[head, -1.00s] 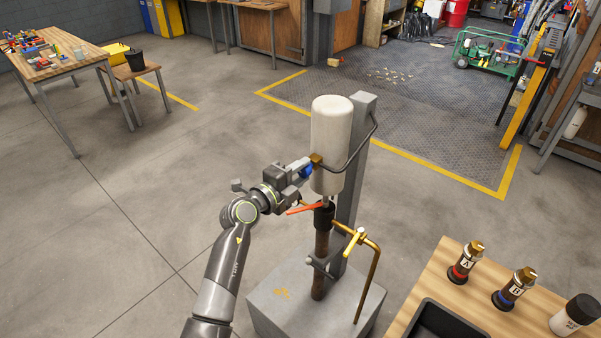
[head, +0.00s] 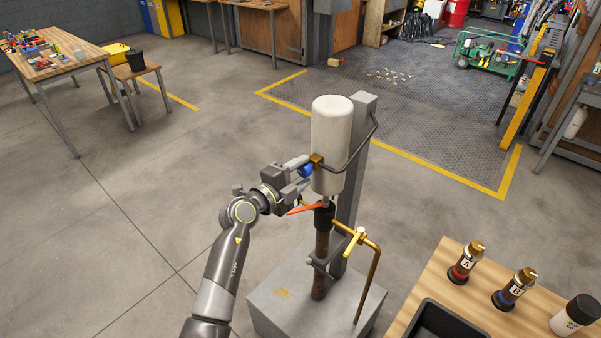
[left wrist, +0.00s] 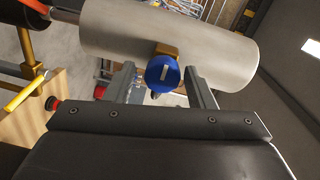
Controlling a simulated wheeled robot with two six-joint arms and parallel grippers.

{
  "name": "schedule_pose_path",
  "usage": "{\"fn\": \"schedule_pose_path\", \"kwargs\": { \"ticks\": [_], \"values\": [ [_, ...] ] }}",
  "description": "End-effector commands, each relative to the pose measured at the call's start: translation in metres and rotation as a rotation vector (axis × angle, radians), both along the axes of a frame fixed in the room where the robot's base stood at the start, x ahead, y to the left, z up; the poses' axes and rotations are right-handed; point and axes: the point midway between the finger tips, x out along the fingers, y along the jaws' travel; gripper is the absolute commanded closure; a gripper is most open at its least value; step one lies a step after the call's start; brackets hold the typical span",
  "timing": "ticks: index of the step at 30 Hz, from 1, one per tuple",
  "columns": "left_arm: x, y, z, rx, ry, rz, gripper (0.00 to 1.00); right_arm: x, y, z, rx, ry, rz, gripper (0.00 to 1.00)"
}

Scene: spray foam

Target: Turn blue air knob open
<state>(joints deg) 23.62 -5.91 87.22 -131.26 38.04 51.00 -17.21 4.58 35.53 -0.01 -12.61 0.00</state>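The blue air knob (head: 306,170) sits on a brass fitting (head: 317,160) at the left side of the upright white cylinder (head: 330,130). My left gripper (head: 303,174) is at the knob, with one finger above it and one below in the head view. In the left wrist view the round blue knob (left wrist: 161,74) faces me with a short white mark on it. The fingers of my left gripper (left wrist: 162,82) stand apart on either side of it, with gaps showing. My right gripper is out of view.
An orange-red lever (head: 305,209) lies just below my left gripper. A brass pipe (head: 368,265) stands at the right of the column. The wooden table (head: 432,285) at lower right holds bottle A (head: 464,265), bottle B (head: 513,290) and a black tray (head: 447,322).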

Motion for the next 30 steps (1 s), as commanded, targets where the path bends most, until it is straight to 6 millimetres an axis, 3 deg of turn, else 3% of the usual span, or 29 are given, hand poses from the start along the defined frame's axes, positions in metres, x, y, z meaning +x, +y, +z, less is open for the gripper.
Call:
{"fn": "schedule_pose_path", "kwargs": {
  "ticks": [14, 30],
  "values": [
    [-0.007, 0.006, 0.001, 0.001, -0.005, 0.001, 0.45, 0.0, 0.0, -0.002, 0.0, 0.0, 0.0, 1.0],
    [-0.08, 0.06, 0.006, 0.002, -0.006, 0.003, 0.45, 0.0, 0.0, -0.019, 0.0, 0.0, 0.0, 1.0]
  ]
}}
